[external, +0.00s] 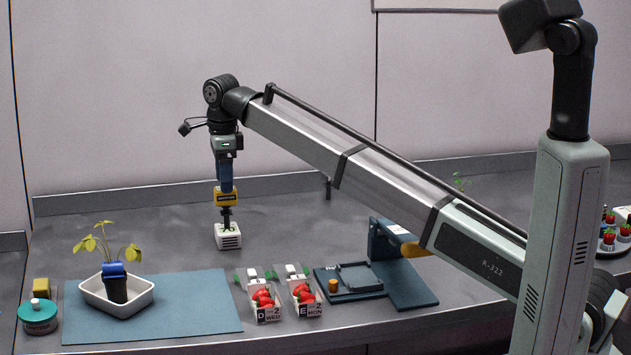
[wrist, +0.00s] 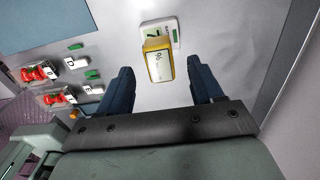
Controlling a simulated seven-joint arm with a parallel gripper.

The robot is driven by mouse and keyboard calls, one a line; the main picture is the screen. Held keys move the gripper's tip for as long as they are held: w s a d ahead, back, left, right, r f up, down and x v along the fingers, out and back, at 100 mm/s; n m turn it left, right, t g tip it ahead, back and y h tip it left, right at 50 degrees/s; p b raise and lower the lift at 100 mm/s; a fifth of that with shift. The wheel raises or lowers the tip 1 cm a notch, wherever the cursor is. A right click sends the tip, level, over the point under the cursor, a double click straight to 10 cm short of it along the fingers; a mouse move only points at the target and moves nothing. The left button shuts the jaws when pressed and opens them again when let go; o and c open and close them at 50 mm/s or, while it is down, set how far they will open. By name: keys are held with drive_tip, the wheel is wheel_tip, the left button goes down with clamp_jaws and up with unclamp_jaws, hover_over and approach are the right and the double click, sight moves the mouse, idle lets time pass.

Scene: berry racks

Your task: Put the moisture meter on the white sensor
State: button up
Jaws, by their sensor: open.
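The moisture meter (external: 226,198), a yellow block with a dark stem below it, stands upright over the white sensor (external: 229,239). Its stem reaches the top of the sensor. In the wrist view the yellow meter (wrist: 158,66) overlaps the white sensor (wrist: 172,30), which hides part of it. My gripper (external: 226,187) points straight down just above the meter. In the wrist view my gripper (wrist: 160,68) has its two blue fingers apart on either side of the meter, with gaps between. The exact contact of stem and sensor is too small to tell.
A blue mat (external: 190,318) with a potted plant in a white tray (external: 140,305) lies at the left. Two strawberry boxes (external: 266,314) and a blue scale-like stand (external: 405,285) are to the right. The counter around the sensor is clear.

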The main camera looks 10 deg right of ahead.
drive_tip(key=shift+r, duration=3)
